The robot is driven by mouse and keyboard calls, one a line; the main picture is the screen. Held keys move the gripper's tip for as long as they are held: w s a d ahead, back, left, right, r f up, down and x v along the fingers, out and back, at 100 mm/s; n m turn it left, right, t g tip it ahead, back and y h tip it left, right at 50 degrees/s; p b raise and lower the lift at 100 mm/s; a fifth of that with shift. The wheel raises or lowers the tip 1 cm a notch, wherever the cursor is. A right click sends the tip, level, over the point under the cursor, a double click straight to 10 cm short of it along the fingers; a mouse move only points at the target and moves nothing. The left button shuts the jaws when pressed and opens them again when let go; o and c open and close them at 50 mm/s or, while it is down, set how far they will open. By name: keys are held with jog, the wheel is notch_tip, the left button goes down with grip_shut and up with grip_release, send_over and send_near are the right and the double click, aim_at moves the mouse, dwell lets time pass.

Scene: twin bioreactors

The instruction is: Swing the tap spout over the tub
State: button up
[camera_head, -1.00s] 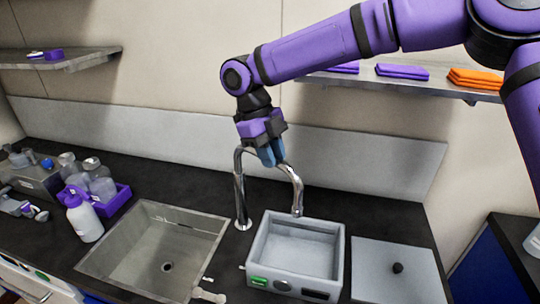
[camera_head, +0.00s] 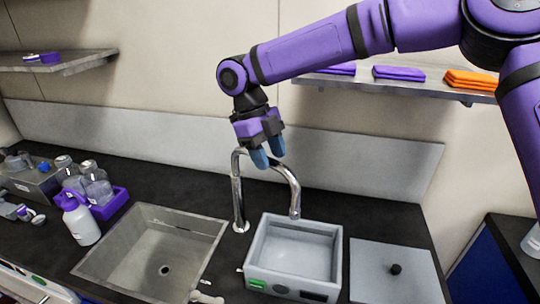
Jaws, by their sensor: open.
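The chrome tap (camera_head: 239,190) rises from the counter between the sink and the tub. Its spout (camera_head: 295,200) arches to the right and its tip hangs over the back part of the grey tub (camera_head: 249,272). My gripper (camera_head: 267,158) points down by the top of the spout's arch, with its blue fingers apart. The fingers overlap the arch in the picture; I cannot tell whether they touch it. Nothing is held between them.
A sink basin (camera_head: 130,255) lies left of the tub, and a grey lid or plate (camera_head: 385,275) with a black knob lies right. A white bottle (camera_head: 82,222) and a purple crate (camera_head: 112,205) stand far left. A shelf (camera_head: 420,84) holds folded cloths behind my arm.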

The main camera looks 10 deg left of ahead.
jog(key=v, duration=1)
jog(key=shift+r, duration=0.15)
